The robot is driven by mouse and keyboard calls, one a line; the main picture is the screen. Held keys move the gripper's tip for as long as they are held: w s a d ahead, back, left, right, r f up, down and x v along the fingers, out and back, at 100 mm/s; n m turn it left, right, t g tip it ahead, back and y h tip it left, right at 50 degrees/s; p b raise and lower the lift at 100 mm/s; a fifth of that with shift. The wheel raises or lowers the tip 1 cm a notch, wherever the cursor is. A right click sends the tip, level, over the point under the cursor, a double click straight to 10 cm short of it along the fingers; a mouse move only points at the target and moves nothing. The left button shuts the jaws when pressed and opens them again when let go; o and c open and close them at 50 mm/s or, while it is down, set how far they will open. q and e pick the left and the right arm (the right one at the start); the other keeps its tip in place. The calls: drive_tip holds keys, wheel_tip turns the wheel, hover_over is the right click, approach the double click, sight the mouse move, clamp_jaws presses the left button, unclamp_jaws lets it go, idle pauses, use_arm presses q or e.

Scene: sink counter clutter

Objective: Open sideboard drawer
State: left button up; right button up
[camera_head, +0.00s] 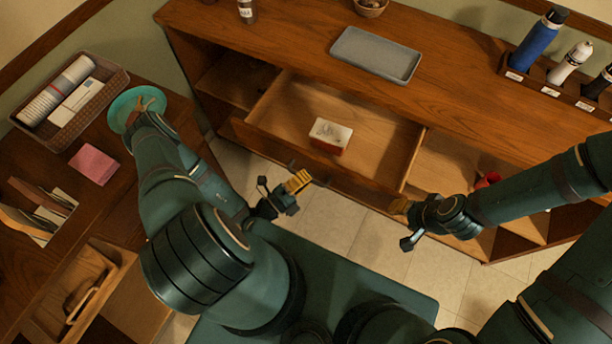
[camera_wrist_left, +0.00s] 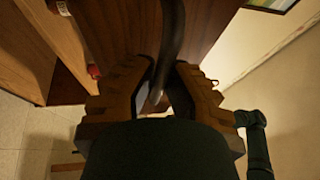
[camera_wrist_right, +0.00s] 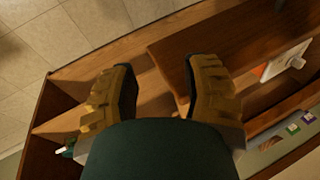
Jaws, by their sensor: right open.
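The sideboard (camera_head: 460,75) has its wide drawer (camera_head: 375,130) pulled out, with the inside showing in the head view. A small white and red box (camera_head: 331,135) lies in the drawer. A dark handle (camera_head: 318,179) is on the drawer front. My left gripper (camera_head: 298,181) is at that front, its fingers closed around the dark handle bar (camera_wrist_left: 174,50), which passes between them in the left wrist view. My right gripper (camera_head: 399,205) is open and empty by the drawer's front right corner. In the right wrist view its fingers (camera_wrist_right: 152,90) are apart, with wooden panels beyond.
A grey tray (camera_head: 375,54) and a rack of bottles (camera_head: 548,88) stand on the sideboard top. Open compartments flank the drawer, with a red item (camera_head: 487,180) at the right one. The left counter holds a basket (camera_head: 70,100), a teal plate (camera_head: 125,106) and a pink block (camera_head: 93,164).

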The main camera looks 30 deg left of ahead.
use_arm(q)
drive_tip(key=o, duration=0.4)
drive_tip(key=shift+c, duration=0.2)
drive_tip(key=v, duration=1.2)
